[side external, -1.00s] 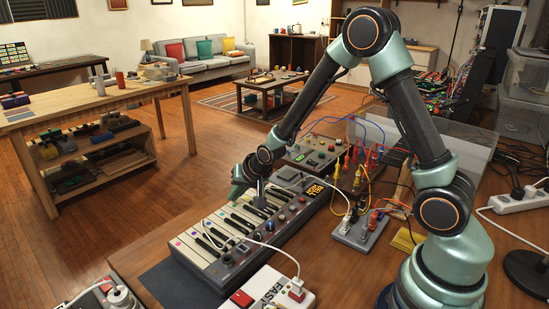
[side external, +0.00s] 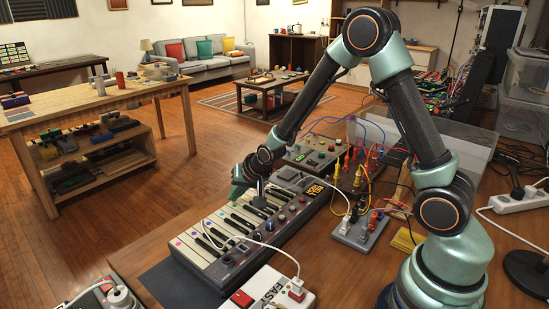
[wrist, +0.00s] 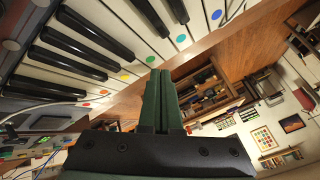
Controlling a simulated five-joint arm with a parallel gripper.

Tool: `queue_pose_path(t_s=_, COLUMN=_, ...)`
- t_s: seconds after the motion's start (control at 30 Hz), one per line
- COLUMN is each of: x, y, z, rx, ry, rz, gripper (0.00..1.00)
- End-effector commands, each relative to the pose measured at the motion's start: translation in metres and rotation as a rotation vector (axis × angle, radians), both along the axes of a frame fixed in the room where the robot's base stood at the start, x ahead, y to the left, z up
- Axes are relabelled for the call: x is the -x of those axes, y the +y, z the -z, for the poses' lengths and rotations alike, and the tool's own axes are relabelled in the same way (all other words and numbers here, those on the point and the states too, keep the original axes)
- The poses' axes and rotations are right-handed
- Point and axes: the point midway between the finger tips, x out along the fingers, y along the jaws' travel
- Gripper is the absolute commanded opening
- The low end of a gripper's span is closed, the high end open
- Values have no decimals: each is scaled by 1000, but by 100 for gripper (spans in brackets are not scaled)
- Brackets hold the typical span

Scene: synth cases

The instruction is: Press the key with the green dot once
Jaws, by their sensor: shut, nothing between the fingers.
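The small keyboard (side external: 222,240) lies on the wooden table in the side view, with coloured dots on the front ends of its white keys. In the wrist view, the green dot (wrist: 150,59) is on a white key just beyond my fingertips. Blue and teal dots are on one side of it, and yellow, orange and red on the other. My gripper (side external: 235,196) is shut and empty, over the front edge of the keys. Its fingers also show pressed together in the wrist view (wrist: 161,72). I cannot tell whether they touch a key.
A white cable (side external: 265,243) runs across the near end of the keyboard. A white box with a red button (side external: 268,291) stands close in front. Open floor lies beyond the table edge at left.

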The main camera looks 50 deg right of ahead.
Motion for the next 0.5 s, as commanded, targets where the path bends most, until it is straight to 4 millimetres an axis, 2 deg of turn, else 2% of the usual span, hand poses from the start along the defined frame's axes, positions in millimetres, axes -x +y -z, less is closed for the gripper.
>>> queue_pose_path(t_s=0.5, x=0, y=3, z=9, rx=-3, ry=0, rz=-2, gripper=0)
